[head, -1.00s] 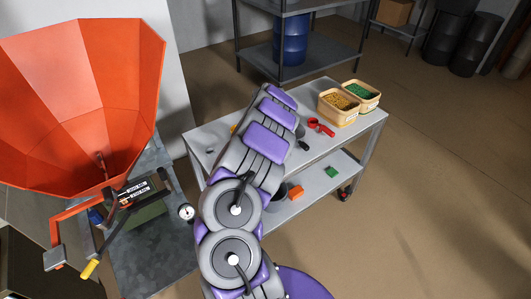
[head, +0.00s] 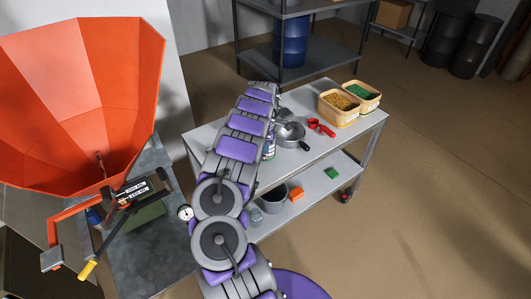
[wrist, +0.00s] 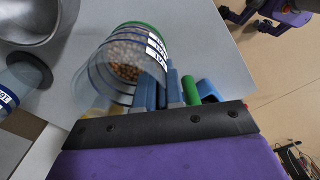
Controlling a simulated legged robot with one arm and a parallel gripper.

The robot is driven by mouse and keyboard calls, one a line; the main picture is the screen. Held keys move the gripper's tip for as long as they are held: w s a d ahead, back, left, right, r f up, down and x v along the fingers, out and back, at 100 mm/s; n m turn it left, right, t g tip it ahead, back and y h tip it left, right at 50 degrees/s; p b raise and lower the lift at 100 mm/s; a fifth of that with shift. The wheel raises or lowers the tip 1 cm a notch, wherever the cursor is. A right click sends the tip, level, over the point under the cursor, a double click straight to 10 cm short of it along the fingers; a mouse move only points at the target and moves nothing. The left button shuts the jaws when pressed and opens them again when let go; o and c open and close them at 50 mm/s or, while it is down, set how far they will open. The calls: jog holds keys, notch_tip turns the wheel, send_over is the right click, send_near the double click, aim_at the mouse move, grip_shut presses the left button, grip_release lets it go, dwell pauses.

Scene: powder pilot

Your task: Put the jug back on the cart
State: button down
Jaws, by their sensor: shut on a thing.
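The jug (wrist: 128,62) is clear, with blue bands, white labels and tan pellets inside. It sits at the fingertips of my gripper (wrist: 172,88) in the wrist view, over the grey cart top. My gripper is shut on it, near a green and blue handle-like part. I cannot tell whether the jug touches the cart top. The cart (head: 330,148) stands in front of me in the head view. A clear piece with a labelled band (head: 269,148) shows just right of my arm, probably the jug. My arm hides my gripper there.
A metal pan (head: 291,134), red scoops (head: 321,128) and bins of yellow (head: 338,108) and green (head: 362,96) pellets are on the cart top. The lower shelf holds a grey bucket (head: 272,197) and orange block (head: 296,194). An orange hopper (head: 80,100) stands left.

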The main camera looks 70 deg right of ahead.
aim_at(265, 158)
notch_tip(265, 158, down, 3)
jog(key=shift+a+f, duration=0.1)
jog(key=c, duration=1.3)
grip_release()
notch_tip(265, 158, up, 12)
jog(key=shift+s+p, duration=0.1)
jog(key=shift+p, duration=0.5)
